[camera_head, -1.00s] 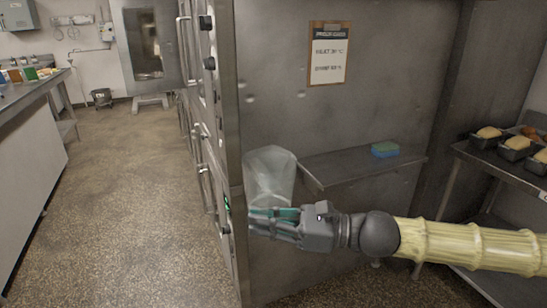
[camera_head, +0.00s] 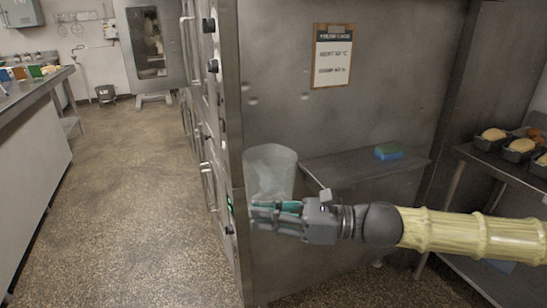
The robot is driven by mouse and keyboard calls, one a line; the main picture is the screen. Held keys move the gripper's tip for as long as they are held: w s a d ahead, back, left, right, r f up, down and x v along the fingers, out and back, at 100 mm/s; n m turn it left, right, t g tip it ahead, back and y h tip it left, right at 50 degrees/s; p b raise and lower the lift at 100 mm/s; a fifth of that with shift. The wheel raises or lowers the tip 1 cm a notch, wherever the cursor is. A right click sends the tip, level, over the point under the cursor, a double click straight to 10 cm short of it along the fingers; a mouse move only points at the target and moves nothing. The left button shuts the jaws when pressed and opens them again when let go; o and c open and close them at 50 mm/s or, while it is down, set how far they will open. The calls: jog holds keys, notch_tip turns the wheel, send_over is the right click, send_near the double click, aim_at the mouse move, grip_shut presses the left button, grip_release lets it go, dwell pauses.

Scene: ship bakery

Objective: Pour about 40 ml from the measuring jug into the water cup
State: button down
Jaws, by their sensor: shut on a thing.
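A clear, whitish measuring jug (camera_head: 269,170) stands out above my gripper (camera_head: 274,212) in the middle of the head view. My gripper is shut on the jug's lower part and holds it in the air in front of the steel oven side, left of a wall shelf. The jug looks close to upright. Its contents and water level cannot be made out. I cannot make out the water cup in this view.
A steel shelf (camera_head: 345,168) with a blue and green sponge (camera_head: 388,151) juts from the wall close to the jug's right. A rack (camera_head: 500,171) with loaf tins is at the right. A counter (camera_head: 30,98) is at the far left. The floor aisle (camera_head: 125,190) is clear apart from a bucket (camera_head: 106,94).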

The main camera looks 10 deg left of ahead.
aim_at(267, 170)
jog(key=w+r+m+p, duration=0.1)
jog(key=r+m+p, duration=0.1)
jog(key=r+p, duration=0.1)
jog(key=w+r+m+p, duration=0.1)
jog(key=r+m+p, duration=0.1)
jog(key=r+p, duration=0.2)
jog(key=w+r+m+p, duration=0.2)
jog(key=r+p, duration=0.2)
jog(key=p, duration=0.1)
jog(key=shift+a+r+p, duration=0.15)
jog(key=shift+a+p, duration=0.1)
jog(key=shift+p, duration=0.1)
jog(key=shift+w+m, duration=0.2)
jog(key=shift+m, duration=0.1)
jog(key=shift+w+a+r+m+g+h+p, duration=0.15)
jog(key=shift+w+r+m+p, duration=0.7)
jog(key=shift+m+p, duration=0.45)
jog(key=shift+w+a+r+m+g+h+p, duration=0.15)
jog(key=shift+w+r+m+p, duration=0.85)
jog(key=shift+p, duration=0.5)
jog(key=shift+w+m+p, duration=0.35)
jog(key=shift+m+p, duration=0.05)
jog(key=shift+m, duration=0.2)
